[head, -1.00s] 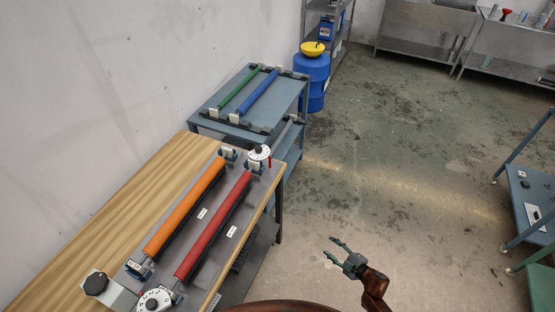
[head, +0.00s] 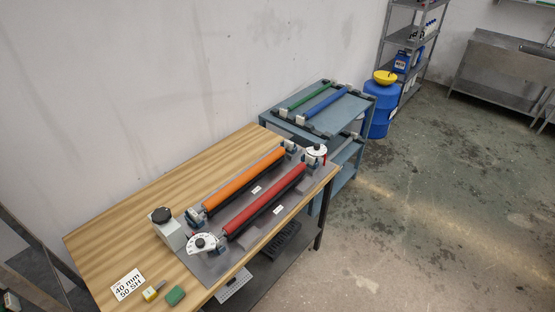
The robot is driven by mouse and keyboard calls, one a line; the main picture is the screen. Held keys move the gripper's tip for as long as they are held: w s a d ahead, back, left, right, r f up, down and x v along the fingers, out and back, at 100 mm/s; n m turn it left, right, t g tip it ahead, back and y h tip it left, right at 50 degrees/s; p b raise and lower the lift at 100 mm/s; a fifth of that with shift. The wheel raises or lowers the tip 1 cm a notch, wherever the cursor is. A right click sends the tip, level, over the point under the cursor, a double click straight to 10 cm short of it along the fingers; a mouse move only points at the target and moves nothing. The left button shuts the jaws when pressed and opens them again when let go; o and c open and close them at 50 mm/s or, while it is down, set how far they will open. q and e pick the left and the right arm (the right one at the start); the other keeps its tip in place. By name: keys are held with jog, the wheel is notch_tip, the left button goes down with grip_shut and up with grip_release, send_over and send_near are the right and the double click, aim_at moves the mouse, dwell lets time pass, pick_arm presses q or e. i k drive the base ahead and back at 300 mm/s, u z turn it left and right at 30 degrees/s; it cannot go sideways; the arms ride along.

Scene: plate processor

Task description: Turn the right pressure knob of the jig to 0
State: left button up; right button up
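The jig (head: 222,262) lies on the wooden table, a grey plate carrying an orange roller (head: 243,180) and a red roller (head: 266,200). A white dial knob with a dark centre (head: 316,151) sits at the jig's far right end, with a small red mark beside it. A second white dial knob (head: 202,243) sits at the near left end, by the red roller. The numbers on both dials are too small to read. Neither of my grippers is in the head view.
A black knob on a grey block (head: 162,216) stands left of the jig. A label card (head: 128,285), a yellow piece (head: 152,291) and a green piece (head: 175,295) lie at the table's near end. A blue cart (head: 318,113) stands beyond. The floor at right is clear.

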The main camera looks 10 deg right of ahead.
aim_at(318, 150)
jog(key=u, duration=0.25)
jog(key=k, duration=0.4)
jog(key=z, duration=0.85)
jog(key=i, duration=0.7)
jog(key=z, duration=0.4)
jog(key=i, duration=0.7)
jog(key=u, duration=0.15)
